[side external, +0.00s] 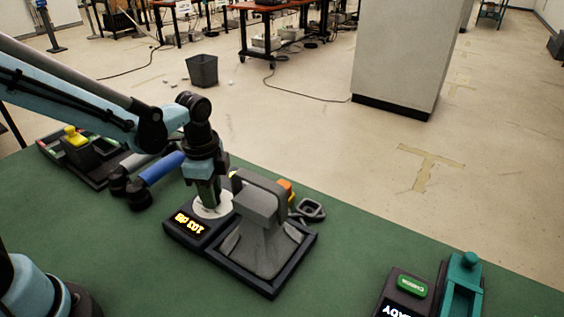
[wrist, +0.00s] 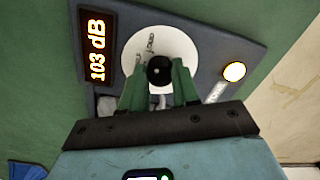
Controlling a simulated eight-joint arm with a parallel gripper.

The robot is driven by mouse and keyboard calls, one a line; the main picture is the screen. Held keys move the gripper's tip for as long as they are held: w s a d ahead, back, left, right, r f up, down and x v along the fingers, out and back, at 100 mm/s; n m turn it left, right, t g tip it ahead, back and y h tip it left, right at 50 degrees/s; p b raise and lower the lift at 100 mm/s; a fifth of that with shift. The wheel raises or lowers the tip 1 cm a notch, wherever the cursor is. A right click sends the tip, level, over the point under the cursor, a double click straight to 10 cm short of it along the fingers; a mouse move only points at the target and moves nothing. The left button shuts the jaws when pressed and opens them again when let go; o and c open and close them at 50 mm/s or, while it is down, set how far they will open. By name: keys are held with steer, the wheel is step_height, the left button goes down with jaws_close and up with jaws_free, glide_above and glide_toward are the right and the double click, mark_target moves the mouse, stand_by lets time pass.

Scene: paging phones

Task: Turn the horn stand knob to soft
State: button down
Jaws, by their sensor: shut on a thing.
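The horn stand (side external: 266,232) is a dark tray with a grey horn-shaped block, on the green table. Its display (side external: 187,223) reads about 103 dB; the display also shows in the wrist view (wrist: 97,45). A white round dial plate (wrist: 150,48) surrounds a black knob (wrist: 159,71). My gripper (wrist: 160,88) points down over the dial, its green fingers shut on the black knob. In the side view my gripper (side external: 209,200) hides the knob and part of the white plate. The dial's lettering is too small to read.
A lit yellow lamp (wrist: 234,71) sits beside the dial. A blue-handled handset (side external: 163,167) lies left of the stand, near a tray with a yellow knob (side external: 74,136). A teal device (side external: 462,285) with a green button stands at right. Green table between is clear.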

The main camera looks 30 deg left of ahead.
steer(key=shift+n, duration=0.3)
steer(key=n, duration=0.4)
steer(key=shift+n, duration=0.3)
steer(key=n, duration=0.4)
steer(key=shift+n, duration=0.3)
steer(key=n, duration=0.5)
steer(key=shift+w+n+g, duration=0.1)
steer(key=shift+n+g, duration=0.2)
steer(key=shift+n, duration=2.1)
steer(key=c, duration=0.8)
jaws_free()
